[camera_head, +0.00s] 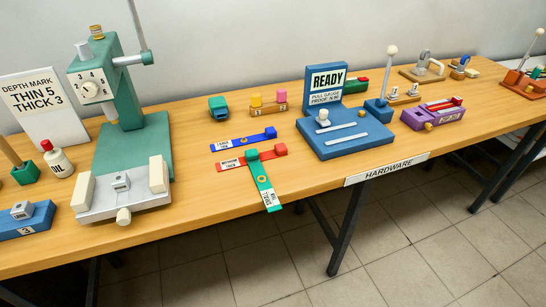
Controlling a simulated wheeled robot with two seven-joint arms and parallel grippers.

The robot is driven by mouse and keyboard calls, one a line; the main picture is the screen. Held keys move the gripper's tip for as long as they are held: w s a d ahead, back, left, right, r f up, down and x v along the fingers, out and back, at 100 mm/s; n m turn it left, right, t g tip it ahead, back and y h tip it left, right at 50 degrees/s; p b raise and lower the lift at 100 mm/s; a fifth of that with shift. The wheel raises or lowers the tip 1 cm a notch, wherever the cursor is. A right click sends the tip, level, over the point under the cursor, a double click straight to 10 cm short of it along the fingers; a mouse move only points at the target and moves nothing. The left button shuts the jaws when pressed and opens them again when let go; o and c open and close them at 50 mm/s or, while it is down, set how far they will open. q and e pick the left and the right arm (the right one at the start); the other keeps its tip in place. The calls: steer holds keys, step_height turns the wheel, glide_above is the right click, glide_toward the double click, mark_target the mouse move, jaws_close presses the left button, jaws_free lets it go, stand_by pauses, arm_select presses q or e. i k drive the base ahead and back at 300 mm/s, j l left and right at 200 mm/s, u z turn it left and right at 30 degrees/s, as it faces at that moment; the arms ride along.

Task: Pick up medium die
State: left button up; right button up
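A red strip (265,155) with a red block at its right end lies near the table's front; its white label (231,164) appears to read MEDIUM, with a smaller second word. A green strip (264,184) runs from beside or over the red strip toward the front edge; its end block (252,155) hides part of the red one. I cannot tell whether they touch. A blue strip (253,139) with a label that seems to read LARGE lies just behind. Neither of my grippers is in view.
A green press (127,140) stands left, before a depth mark sign (43,105). An oil bottle (57,160) is beside it. A blue READY gauge (345,135) stands right of the strips. A teal block (218,107) lies behind. Bare wood (195,180) lies left of the strips.

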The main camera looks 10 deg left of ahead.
mark_target(121, 182)
steer(key=u, duration=1.6)
